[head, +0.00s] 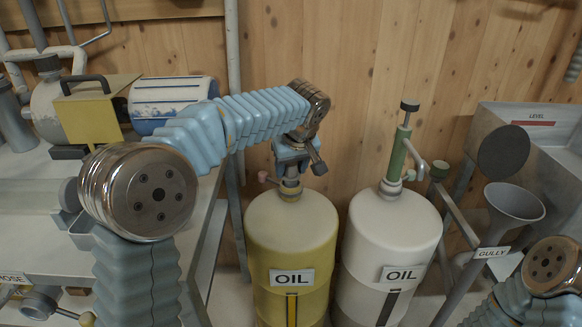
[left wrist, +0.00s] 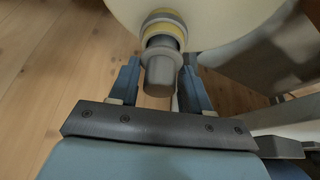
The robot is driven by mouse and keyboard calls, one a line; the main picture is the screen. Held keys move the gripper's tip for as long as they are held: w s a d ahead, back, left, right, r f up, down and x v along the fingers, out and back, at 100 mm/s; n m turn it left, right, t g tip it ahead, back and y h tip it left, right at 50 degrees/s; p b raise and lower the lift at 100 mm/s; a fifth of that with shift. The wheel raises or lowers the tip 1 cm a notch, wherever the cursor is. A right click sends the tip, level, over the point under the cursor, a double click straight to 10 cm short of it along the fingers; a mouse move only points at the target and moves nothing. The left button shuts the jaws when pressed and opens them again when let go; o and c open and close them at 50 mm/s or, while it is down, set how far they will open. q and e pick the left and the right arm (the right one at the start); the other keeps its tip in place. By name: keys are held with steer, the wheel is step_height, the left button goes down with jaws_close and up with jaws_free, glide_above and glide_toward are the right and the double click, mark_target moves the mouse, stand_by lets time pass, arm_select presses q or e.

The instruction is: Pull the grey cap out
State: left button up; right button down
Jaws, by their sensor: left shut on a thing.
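The grey cap (left wrist: 160,68) sits at the neck of the yellow oil tank (head: 290,240), with a yellow ring (left wrist: 163,30) around the neck behind it. My left gripper (head: 291,168) is over the top of this tank, pointing down. In the left wrist view my left gripper (left wrist: 159,88) has one finger on each side of the cap and is shut on it. The cap still stands in line with the neck. In the head view the gripper mostly hides the cap. My right gripper is out of view; only part of the right arm shows at lower right.
A white oil tank (head: 390,240) with a green pump (head: 398,155) stands close to the right. A grey funnel (head: 514,203) is further right. A workbench (head: 40,175) with a yellow machine (head: 95,110) is on the left. A wooden wall is behind.

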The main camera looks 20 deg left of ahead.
arm_select(q)
steer(key=shift+r, duration=0.3)
steer(key=shift+r+p, duration=2.2)
steer(key=shift+r, duration=0.3)
steer(key=shift+s, duration=0.15)
